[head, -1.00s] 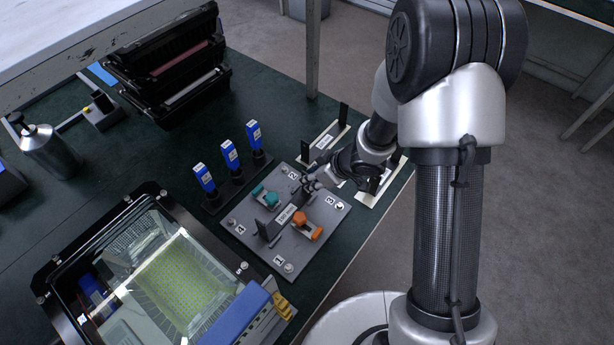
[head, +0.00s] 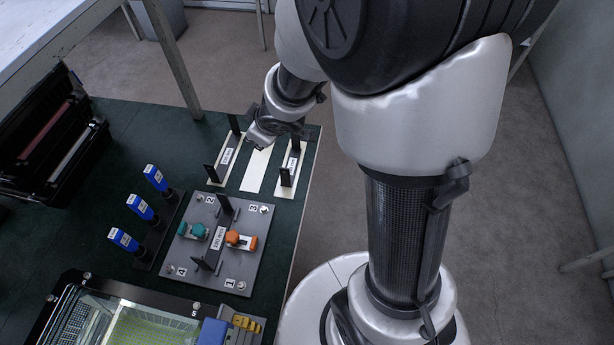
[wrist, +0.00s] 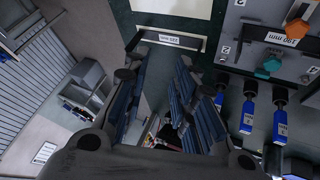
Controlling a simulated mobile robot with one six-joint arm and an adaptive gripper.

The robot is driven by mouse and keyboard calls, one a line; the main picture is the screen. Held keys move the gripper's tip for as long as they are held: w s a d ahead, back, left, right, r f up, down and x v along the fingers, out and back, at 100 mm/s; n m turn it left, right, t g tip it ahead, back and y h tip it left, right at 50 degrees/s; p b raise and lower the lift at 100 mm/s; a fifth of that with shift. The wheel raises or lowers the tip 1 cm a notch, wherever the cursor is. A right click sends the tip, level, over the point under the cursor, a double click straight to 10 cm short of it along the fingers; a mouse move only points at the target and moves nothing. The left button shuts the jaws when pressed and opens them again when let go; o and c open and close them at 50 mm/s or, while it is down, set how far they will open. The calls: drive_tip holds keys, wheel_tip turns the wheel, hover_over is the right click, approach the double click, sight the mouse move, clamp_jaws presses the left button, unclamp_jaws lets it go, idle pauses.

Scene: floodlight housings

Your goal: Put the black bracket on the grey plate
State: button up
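The grey plate (head: 190,258) lies on the dark green table, with numbered corners, a teal clamp (head: 197,231) and an orange clamp (head: 236,238). A black bracket (head: 208,262) with a white label stands on it between the clamps. Two other black brackets stand on pale strips behind the plate, one at left (head: 228,157) and one at right (head: 291,162). The middle pale strip (head: 256,176) is bare where visible. My gripper (wrist: 165,62) is open and empty in the wrist view, with a labelled bracket (wrist: 168,39) just beyond its fingers. The plate also shows there (wrist: 232,18).
Blue-topped tools (head: 140,207) stand in a row left of the plate. An open black case (head: 55,140) is at far left. A glass-topped box (head: 120,318) and blue and yellow parts (head: 213,332) are in front. The table's right edge is close to the plate.

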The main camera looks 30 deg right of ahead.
drive_tip(key=s+d+r+m+h, duration=0.3)
drive_tip(key=s+d+r, duration=0.2)
drive_tip(key=r, duration=0.4)
drive_tip(key=s+a+r+m+g+y, duration=0.1)
drive_tip(key=s+a+r+m, duration=0.1)
drive_tip(key=s, duration=0.8)
drive_tip(key=s+a+r+m+g+y, duration=0.1)
drive_tip(key=s+r, duration=0.3)
drive_tip(key=s, duration=0.6)
drive_tip(key=shift+s+a+m, duration=0.2)
drive_tip(key=shift+a+m, duration=0.5)
drive_tip(key=shift+a, duration=0.1)
